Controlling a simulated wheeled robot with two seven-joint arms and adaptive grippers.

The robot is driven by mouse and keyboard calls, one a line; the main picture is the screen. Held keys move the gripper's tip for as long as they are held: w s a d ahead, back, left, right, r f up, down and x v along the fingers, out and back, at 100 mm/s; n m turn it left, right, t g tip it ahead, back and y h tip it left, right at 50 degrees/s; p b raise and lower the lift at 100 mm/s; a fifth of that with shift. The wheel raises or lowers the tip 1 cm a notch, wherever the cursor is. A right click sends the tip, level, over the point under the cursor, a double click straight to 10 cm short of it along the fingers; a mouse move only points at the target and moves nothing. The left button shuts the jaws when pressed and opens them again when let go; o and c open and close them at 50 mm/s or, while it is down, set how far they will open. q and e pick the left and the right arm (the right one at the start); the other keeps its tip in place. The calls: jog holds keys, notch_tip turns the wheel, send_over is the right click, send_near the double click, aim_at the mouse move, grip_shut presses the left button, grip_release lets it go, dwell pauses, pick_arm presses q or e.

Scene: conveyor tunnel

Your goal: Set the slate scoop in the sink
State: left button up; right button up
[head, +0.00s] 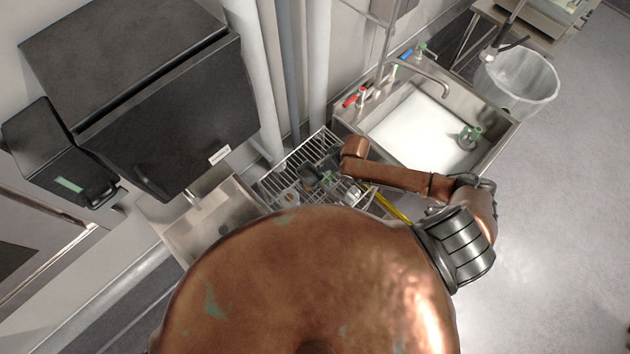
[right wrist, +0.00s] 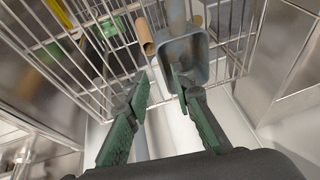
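The slate scoop (right wrist: 186,62) is a grey-blue open scoop at the wire rack in the right wrist view. Its hollow faces the camera and its handle runs upward out of the frame. My right gripper (right wrist: 162,84) has green fingers spread apart. Its right fingertip overlaps the scoop's near edge in the picture; I cannot tell if they touch. Its left finger is apart from the scoop, with nothing held between them. In the head view my right arm reaches over the rack. The steel sink (head: 505,135) is at the upper right, with a white basin floor. My left gripper is out of view.
The wire rack (head: 290,160) holds several small items, and a tan cylinder (right wrist: 146,38) is beside the scoop. A green-grey item (head: 470,135) is in the sink's right part. The faucet (head: 430,80) overhangs the sink. A lined bin (head: 520,85) stands beyond it. Open floor is right.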

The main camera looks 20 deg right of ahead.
aim_at(306, 173)
jog(key=x, duration=0.6)
jog(key=shift+w+a+f, duration=0.15)
jog(key=shift+w+a, duration=0.1)
jog(key=shift+w, duration=0.05)
jog(key=shift+c, duration=0.2)
grip_shut()
